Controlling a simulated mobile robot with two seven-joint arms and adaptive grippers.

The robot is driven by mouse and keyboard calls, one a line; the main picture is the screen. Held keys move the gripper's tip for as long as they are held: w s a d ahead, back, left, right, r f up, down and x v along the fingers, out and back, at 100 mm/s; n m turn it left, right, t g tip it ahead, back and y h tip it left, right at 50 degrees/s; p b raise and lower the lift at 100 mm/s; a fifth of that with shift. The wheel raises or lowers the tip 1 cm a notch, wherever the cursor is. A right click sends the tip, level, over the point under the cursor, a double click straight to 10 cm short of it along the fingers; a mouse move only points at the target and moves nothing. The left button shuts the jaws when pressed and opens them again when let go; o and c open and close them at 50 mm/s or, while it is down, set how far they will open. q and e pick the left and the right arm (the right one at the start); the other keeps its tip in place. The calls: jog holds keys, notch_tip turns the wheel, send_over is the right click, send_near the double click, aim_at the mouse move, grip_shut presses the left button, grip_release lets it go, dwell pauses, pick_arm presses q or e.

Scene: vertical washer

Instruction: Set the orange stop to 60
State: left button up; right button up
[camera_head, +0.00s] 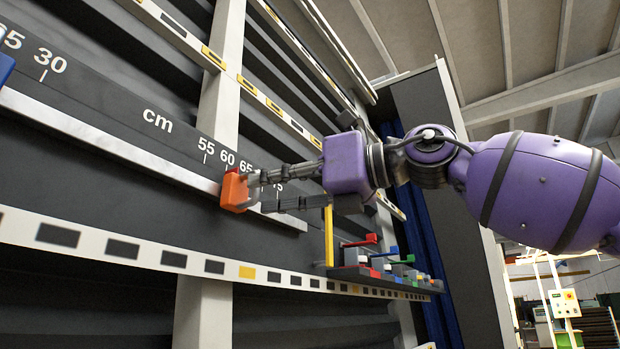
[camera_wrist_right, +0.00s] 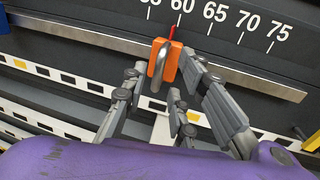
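The orange stop (camera_head: 233,191) sits on the pale rail under the scale, with a grey handle facing out. In the right wrist view the orange stop (camera_wrist_right: 170,66) has a thin red pointer on top, which reaches up close to the 60 tick. My right gripper (camera_head: 266,192) is at the stop. In the wrist view my right gripper (camera_wrist_right: 163,72) has its fingers spread on both sides of the stop and its handle, with small gaps showing; I cannot tell whether any fingertip touches. My left gripper is not in view.
The dark scale (camera_head: 156,120) carries white numbers and ticks. A striped black and white strip (camera_head: 80,240) runs below the rail. A small shelf (camera_head: 385,281) with coloured levers and a yellow post (camera_head: 328,235) stands right of and below my gripper.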

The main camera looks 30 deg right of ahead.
jog(key=v, duration=1.1)
dwell(0.6)
jog(key=shift+w, duration=0.1)
